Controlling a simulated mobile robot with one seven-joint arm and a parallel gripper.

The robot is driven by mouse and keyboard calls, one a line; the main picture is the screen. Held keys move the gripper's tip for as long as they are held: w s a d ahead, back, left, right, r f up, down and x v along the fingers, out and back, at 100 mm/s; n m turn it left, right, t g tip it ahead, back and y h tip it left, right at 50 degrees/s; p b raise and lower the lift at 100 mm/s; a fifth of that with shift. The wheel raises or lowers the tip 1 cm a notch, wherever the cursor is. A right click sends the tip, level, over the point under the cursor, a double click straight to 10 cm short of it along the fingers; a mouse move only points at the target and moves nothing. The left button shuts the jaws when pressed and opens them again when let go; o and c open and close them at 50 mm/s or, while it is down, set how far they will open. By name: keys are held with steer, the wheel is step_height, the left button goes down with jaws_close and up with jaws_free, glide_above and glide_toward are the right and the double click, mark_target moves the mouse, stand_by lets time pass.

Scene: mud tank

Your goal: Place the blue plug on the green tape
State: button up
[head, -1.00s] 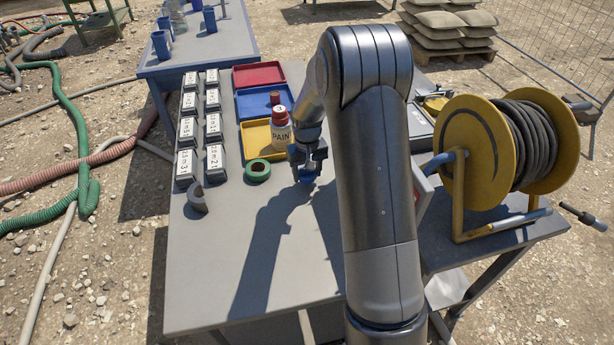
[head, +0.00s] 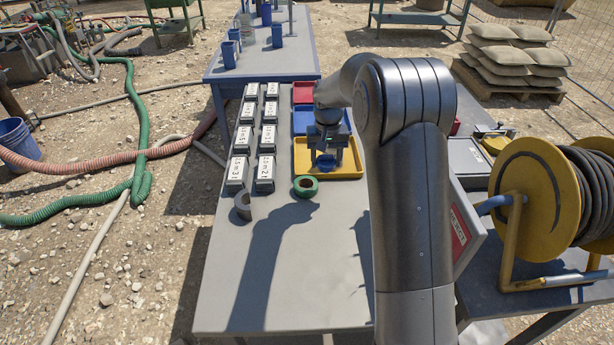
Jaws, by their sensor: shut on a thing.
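The green tape (head: 305,187) is a ring lying flat on the grey table, in front of the yellow tray. My gripper (head: 326,156) points down, just behind and to the right of the tape in the picture, in front of the yellow tray's interior. It is shut on the blue plug (head: 325,162), which shows small and dark between the fingers. The plug is apart from the tape. Its exact height is hard to tell. My arm hides part of the tabletop to the right.
The yellow tray (head: 352,172), blue tray (head: 300,122) and red tray (head: 302,94) line up behind the tape. Several labelled blocks (head: 264,172) stand to the left. A hose reel (head: 545,200) stands right. The front tabletop is clear.

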glide_above(306, 184)
step_height(306, 184, down, 4)
steer(key=shift+w+r, duration=0.1)
steer(key=shift+f, duration=2)
steer(key=shift+f, duration=0.1)
steer(key=o, duration=1)
steer(key=shift+c, duration=0.2)
